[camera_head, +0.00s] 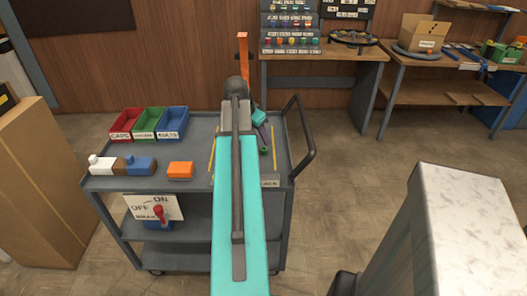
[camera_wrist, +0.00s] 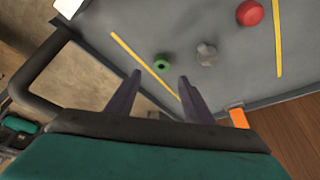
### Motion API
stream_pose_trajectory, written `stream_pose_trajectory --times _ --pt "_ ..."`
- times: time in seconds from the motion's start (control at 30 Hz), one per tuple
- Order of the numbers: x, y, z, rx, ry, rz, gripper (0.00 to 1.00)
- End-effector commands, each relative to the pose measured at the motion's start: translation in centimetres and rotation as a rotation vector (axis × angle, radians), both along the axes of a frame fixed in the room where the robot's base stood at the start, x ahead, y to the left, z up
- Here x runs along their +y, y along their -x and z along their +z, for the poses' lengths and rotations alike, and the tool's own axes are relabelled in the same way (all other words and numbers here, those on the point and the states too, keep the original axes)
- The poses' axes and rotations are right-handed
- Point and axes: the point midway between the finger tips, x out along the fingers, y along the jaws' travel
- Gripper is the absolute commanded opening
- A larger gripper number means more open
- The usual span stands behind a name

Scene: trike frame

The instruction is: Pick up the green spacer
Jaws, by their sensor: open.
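The green spacer (camera_wrist: 162,62) is a small round piece with a dark hole, lying on the grey cart top (camera_wrist: 228,75) in the wrist view. My gripper (camera_wrist: 160,77) is open and empty. Its two dark fingers point toward the spacer, which appears just beyond and between the fingertips; I cannot tell the exact height gap. In the head view my arm covers the middle of the cart, and a small green piece (camera_head: 264,150) shows just right of it, by my gripper.
A grey hex nut (camera_wrist: 207,54) and a red cap (camera_wrist: 250,13) lie right of the spacer in the wrist view. Red (camera_head: 125,123), green (camera_head: 148,122) and blue bins (camera_head: 172,122) stand at the cart's back left. The cart's dark handle (camera_head: 304,140) rises at its right.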

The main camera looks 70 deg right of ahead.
Motion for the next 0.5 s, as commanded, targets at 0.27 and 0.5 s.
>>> stream_pose_trajectory --times 0.27,0.5 --pt "-0.6 0.2 -1.8 0.000 -0.001 0.001 0.47" --pt "-0.6 0.2 -1.9 0.000 -0.001 0.001 0.47"
